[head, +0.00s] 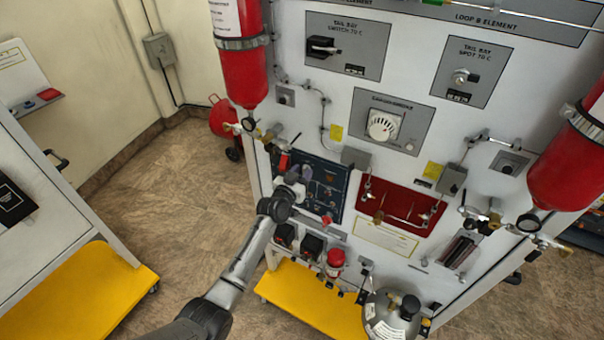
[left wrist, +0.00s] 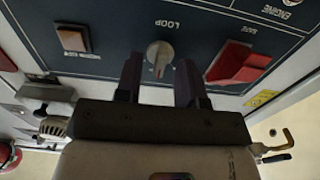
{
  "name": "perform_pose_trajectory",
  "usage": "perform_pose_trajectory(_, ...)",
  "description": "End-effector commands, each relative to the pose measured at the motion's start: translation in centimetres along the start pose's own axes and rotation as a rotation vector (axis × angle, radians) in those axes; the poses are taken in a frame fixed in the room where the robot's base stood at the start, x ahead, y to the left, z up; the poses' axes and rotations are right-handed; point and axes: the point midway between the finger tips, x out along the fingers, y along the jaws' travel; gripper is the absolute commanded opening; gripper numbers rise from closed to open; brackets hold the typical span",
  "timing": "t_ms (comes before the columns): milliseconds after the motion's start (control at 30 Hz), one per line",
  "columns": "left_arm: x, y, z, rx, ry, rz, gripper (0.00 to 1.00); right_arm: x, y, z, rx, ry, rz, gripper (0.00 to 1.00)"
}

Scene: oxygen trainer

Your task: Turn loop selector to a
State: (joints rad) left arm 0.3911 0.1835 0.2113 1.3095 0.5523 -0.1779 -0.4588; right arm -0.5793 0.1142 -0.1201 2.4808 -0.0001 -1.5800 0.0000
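The loop selector is a light grey knob (left wrist: 159,54) under the word LOOP on a dark blue panel (left wrist: 215,20), which appears upside down in the left wrist view. Its pointer shows toward the bottom of that view. My left gripper (left wrist: 159,76) is open, with one dark finger on each side of the knob's lower part and visible gaps to it. I cannot tell how deep the fingers reach. In the head view my left gripper (head: 292,180) is at the left part of the dark blue panel (head: 332,207) and hides the knob. My right gripper is not in view.
A red guarded switch marked SAFE (left wrist: 238,62) sits close to the right finger, and a square amber-brown button (left wrist: 73,40) is to the left. In the head view, a red cylinder (head: 243,75) hangs above left, and a red recessed panel (head: 402,204) is to the right.

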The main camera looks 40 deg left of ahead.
Motion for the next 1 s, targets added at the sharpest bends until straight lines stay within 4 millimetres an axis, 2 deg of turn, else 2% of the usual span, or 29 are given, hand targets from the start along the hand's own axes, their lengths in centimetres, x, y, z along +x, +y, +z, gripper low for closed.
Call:
perform_pose_trajectory(367,0.29,-0.01,0.04,0.001,-0.001,0.0,0.36,0.05,0.08,0.08,-0.003,-0.002,0.002,0.43)
perform_pose_trajectory(733,0.28,0.0,0.04,0.001,-0.001,0.0,0.01,0.07,0.28,0.15,-0.01,-0.004,0.007,0.43)
perform_pose_trajectory(1000,0.27,-0.01,0.04,-0.003,-0.001,0.0,0.0,0.06,0.22,0.13,-0.008,-0.004,0.006,0.43)
